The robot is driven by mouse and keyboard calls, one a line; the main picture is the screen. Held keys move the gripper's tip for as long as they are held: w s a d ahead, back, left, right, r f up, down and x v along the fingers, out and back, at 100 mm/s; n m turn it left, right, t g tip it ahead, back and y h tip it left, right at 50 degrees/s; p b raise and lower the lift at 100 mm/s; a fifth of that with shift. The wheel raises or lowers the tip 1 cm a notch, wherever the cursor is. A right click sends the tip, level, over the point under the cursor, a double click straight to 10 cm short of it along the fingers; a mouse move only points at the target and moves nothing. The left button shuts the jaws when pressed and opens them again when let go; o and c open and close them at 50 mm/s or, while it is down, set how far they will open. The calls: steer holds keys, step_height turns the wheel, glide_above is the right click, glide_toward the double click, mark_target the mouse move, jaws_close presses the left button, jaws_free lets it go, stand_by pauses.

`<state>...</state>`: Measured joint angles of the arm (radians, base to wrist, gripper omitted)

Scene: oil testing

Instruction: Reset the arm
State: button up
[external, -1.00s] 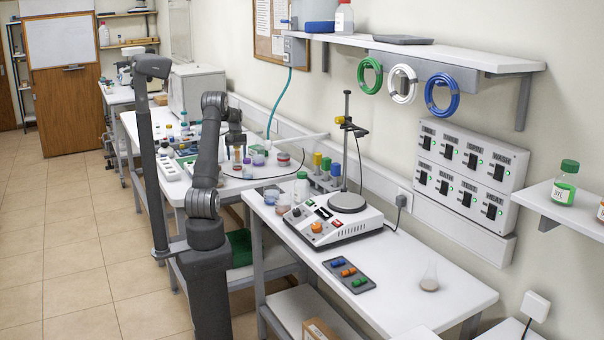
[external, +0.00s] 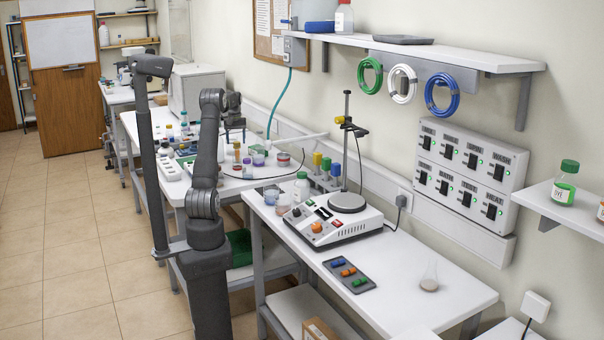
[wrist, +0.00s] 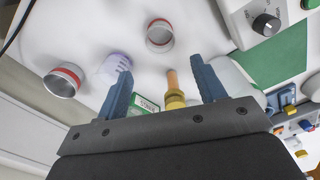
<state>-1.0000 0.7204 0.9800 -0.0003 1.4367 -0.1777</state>
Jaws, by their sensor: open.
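My gripper (wrist: 163,88) is open in the wrist view, with its two blue fingers apart and nothing held between them. Below it on the bench stand a small vessel with an orange and yellow top (wrist: 173,95), a purple-topped item (wrist: 117,66) and two metal cups with red bands, one at the left (wrist: 62,80) and one near the top middle (wrist: 160,36). In the external view my gripper (external: 235,135) is small and hangs above the far white bench, over the cluster of small vessels.
A wall shelf (external: 430,55) runs above. The near bench's front right is mostly clear.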

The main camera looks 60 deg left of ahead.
mark_target(237, 162)
step_height(237, 162, down, 13)
steer(key=shift+r, duration=0.1)
steer(key=r, duration=0.5)
steer(key=shift+w+d, duration=0.2)
steer(key=shift+d, duration=0.1)
steer(key=w+d+r, duration=0.5)
steer(key=w+d, duration=0.6)
steer(key=d, duration=0.2)
steer(key=shift+m, duration=0.3)
steer(key=f, duration=0.9)
steer(key=shift+w+d+f, duration=0.25)
steer(key=shift+w, duration=0.05)
steer(key=r, duration=0.3)
steer(key=shift+w+a+r, duration=0.1)
steer(key=shift+a+r, duration=0.1)
steer(key=shift+a, duration=0.05)
steer(key=shift+a+r, duration=0.15)
steer(key=shift+r, duration=0.65)
